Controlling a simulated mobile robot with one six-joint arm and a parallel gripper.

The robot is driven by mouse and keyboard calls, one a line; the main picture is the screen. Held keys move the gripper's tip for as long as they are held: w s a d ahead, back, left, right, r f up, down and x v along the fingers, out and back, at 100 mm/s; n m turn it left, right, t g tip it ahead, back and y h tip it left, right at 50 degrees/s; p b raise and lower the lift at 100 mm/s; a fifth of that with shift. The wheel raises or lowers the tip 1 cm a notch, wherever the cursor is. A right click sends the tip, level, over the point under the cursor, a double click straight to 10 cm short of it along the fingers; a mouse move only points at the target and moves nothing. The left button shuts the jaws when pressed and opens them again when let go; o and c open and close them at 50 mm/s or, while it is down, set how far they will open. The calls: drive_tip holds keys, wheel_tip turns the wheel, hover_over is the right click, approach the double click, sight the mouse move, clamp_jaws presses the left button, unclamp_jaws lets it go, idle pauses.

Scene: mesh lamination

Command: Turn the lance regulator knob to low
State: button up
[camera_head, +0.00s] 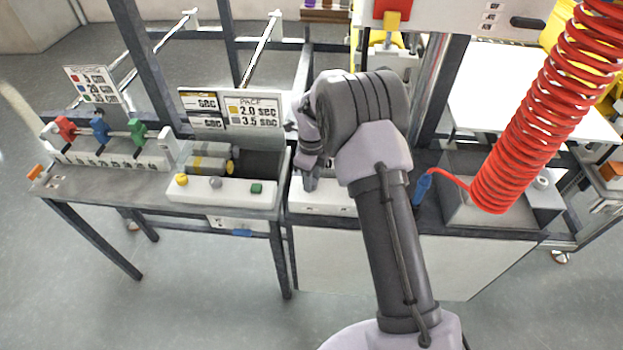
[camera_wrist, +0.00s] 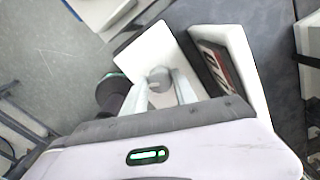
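The grey round knob (camera_wrist: 159,77) sits on a white panel (camera_wrist: 148,52) in the wrist view; I take it for the lance regulator knob. The two pale fingers of my gripper (camera_wrist: 160,88) lie on either side of it, tips close to its sides. I cannot tell whether they touch it. A small pale mark shows on the knob, but its setting is not readable. In the head view my gripper (camera_head: 310,182) points down over a white box (camera_head: 322,202) on the bench; my wrist and arm hide the knob there.
To the left stand a white button box (camera_head: 222,192) and a pace sign (camera_head: 251,112). A dark round part with a green rim (camera_wrist: 112,88) lies close left of my fingers.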

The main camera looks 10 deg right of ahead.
clamp_jaws()
